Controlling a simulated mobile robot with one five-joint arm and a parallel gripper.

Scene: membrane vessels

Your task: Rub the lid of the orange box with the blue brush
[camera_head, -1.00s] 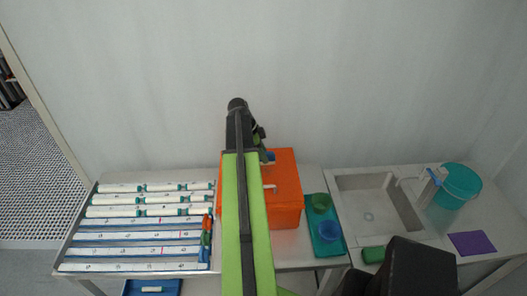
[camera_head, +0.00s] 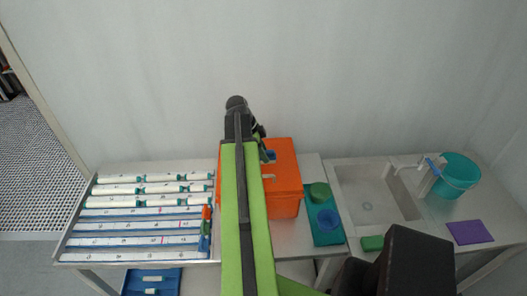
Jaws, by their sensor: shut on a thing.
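The orange box (camera_head: 285,195) stands on the bench in the middle, its lid closed, with a pale handle (camera_head: 268,177) on top. My arm covers its left part. My gripper (camera_head: 266,150) is over the far part of the lid, mostly hidden behind my own arm. It is shut on the blue brush (camera_head: 270,155), of which only a small blue part shows. I cannot tell whether the brush touches the lid.
White membrane vessels lie in a rack (camera_head: 66,240) on the left. Right of the box are a teal tray (camera_head: 325,236) with green and blue cups, a sink (camera_head: 368,206), a green sponge (camera_head: 372,243), a teal bucket (camera_head: 458,178) and a purple cloth (camera_head: 470,232). A wall stands behind.

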